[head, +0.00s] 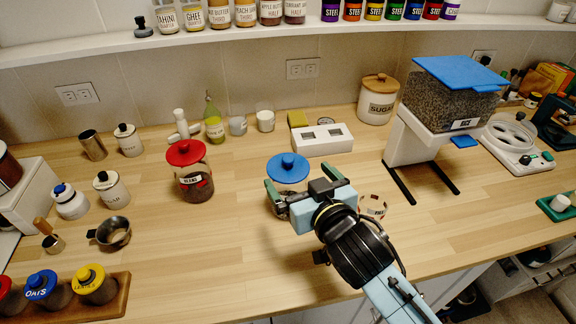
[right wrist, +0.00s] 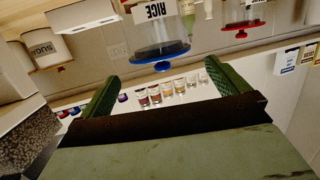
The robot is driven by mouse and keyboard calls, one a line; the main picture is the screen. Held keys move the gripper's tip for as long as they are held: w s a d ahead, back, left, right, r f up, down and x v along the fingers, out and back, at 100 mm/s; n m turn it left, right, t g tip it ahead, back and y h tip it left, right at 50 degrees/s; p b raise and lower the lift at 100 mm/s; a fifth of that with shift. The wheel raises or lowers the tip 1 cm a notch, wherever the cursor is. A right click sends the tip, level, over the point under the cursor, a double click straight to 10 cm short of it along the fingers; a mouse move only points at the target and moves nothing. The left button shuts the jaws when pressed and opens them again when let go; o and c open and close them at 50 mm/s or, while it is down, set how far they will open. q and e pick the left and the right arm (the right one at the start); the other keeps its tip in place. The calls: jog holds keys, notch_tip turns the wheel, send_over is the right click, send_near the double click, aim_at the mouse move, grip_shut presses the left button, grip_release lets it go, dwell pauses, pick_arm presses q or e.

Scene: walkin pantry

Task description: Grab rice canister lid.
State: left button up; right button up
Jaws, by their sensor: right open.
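The rice canister (right wrist: 160,30) is a clear jar with a RICE label, shown upside down in the right wrist view. Its round blue lid with a knob (head: 288,168) sits on it and also shows in the wrist view (right wrist: 160,60). My right gripper (head: 300,180) is open, its green fingers spread near the lid. In the wrist view the lid appears between the two fingertips (right wrist: 160,74), seemingly a little beyond them; contact cannot be told. In the head view the gripper hides most of the jar. My left gripper is not in view.
A red-lidded beans jar (head: 190,172) stands to the left. A white block with two openings (head: 322,140) is behind the canister. A blue-topped dispenser (head: 450,90) stands to the right, with a clear ring-like piece (head: 373,205) nearer. The front middle counter is clear.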

aim_at(290, 165)
jog(key=shift+w+a+f, duration=0.1)
jog(key=shift+w+a, duration=0.05)
jog(key=shift+w, duration=0.5)
jog(key=shift+x, duration=0.9)
jog(key=x, duration=0.2)
jog(key=shift+w+a, duration=0.4)
jog(key=shift+w, duration=0.25)
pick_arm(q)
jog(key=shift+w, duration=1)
pick_arm(e)
jog(key=c, duration=0.9)
